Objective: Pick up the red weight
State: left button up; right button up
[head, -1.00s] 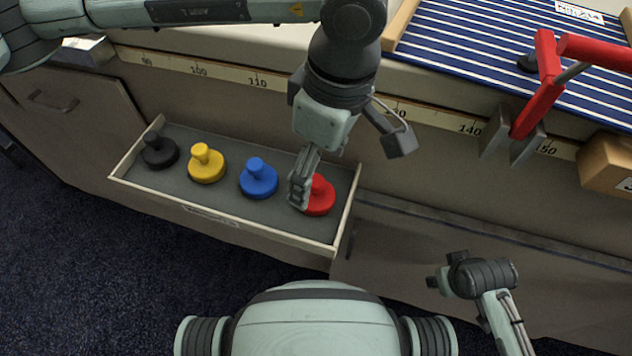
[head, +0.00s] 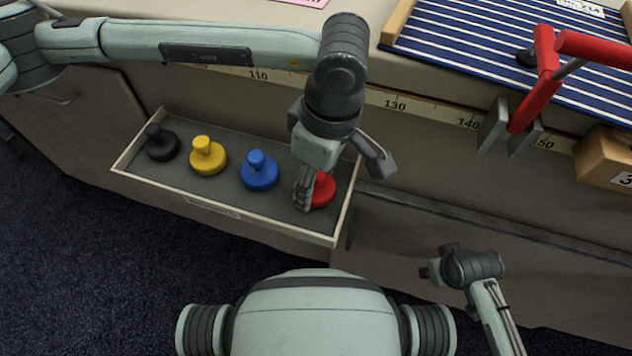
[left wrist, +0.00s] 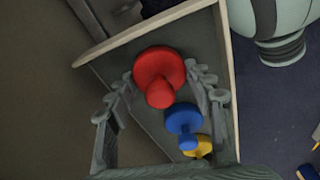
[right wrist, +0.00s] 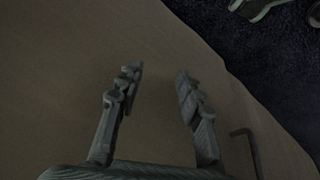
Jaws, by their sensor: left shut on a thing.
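The red weight (head: 323,190), a round disc with a knob, is at the right end of the open drawer (head: 225,213). My left gripper (head: 304,196) reaches down into the drawer and is shut on the red weight; its fingers partly hide it in the head view. In the left wrist view the fingers stand on either side of the red weight (left wrist: 158,70). Whether it touches the drawer floor cannot be told. My right gripper (head: 430,271) is away at the lower right, and in the right wrist view its fingers (right wrist: 158,80) are apart and empty.
Blue (head: 259,172), yellow (head: 208,157) and black (head: 162,143) weights stand in a row left of the red one. The drawer walls are close around my left gripper. Above are the table edge with a measuring tape (head: 395,104), a red clamp (head: 533,82) and a cardboard box (head: 600,160).

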pick_arm(q)
jog(key=c, duration=0.7)
jog(key=shift+c, duration=0.3)
jog(key=shift+r, duration=0.15)
